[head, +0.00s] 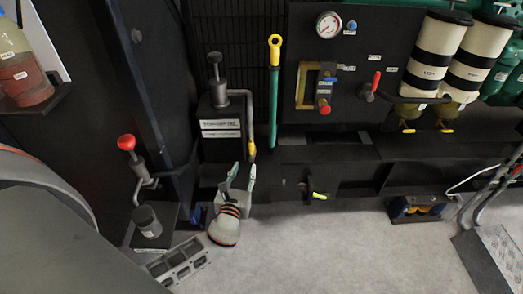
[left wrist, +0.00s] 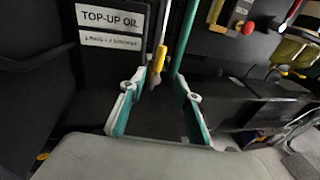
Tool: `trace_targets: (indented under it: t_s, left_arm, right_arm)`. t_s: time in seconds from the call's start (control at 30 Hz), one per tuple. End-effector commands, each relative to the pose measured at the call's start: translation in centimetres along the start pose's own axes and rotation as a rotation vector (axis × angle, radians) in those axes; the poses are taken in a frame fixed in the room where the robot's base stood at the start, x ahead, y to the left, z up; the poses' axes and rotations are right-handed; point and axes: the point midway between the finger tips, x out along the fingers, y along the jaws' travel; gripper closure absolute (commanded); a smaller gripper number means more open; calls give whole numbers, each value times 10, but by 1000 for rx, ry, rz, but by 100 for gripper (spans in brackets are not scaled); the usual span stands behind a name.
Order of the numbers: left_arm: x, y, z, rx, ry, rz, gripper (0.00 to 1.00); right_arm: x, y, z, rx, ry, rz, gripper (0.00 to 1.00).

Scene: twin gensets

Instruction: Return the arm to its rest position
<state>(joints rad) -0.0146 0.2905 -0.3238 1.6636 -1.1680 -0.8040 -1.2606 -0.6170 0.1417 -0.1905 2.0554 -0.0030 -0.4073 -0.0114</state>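My left arm reaches in from the lower left of the head view. Its gripper (head: 241,174) points up and away, low in front of the black top-up oil unit (head: 221,128). In the left wrist view the two teal-and-grey fingers (left wrist: 160,103) stand wide apart with nothing held between them. Behind them are the unit's yellow-tipped spout (left wrist: 160,58) and a teal rod; the gap to these is hard to judge. The rod (head: 273,105) has a yellow ring on top in the head view. My right gripper is in neither view.
A red-knobbed lever (head: 127,143) stands left of the arm. A black panel (head: 346,60) carries a gauge, a yellow frame and a red-handled valve. Two striped cylinders (head: 435,50) are at right. A small dark box (head: 418,208) sits low at right. Grey floor (head: 330,250) is clear in front.

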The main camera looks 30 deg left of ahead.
Motion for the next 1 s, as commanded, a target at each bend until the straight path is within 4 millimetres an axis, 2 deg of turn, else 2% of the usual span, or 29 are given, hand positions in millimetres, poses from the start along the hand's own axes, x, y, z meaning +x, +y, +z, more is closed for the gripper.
trace_targets:
  t_s: [0.2, 0.27, 0.33, 0.47, 0.53, 0.63, 0.7, 0.8, 0.9, 1.0]
  left_arm:
    - [-2, 0, -2, -19, 8, -2, 68]
    - [-8, -1, -7, -78, 35, -6, 68]
    - [-22, -4, -20, -221, 97, -14, 68]
    - [-72, -16, -57, -692, 294, -1, 68]
    - [-107, -26, -74, -1007, 417, 39, 68]
    - [-161, -41, -90, -1459, 579, 140, 68]
    - [-195, -51, -94, -1758, 671, 236, 68]
    - [-236, -61, -92, -2126, 765, 387, 68]
    - [-263, -66, -86, -2393, 814, 520, 68]
    - [-278, -69, -82, -2553, 835, 610, 68]
  right_arm:
    - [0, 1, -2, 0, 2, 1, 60]
    - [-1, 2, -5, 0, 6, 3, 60]
    - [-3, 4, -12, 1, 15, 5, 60]
    - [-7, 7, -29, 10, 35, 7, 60]
    - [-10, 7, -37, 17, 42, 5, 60]
    - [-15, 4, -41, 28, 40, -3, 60]
    - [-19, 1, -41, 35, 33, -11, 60]
    - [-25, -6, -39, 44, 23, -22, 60]
    - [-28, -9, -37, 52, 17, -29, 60]
    - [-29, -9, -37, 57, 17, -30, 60]
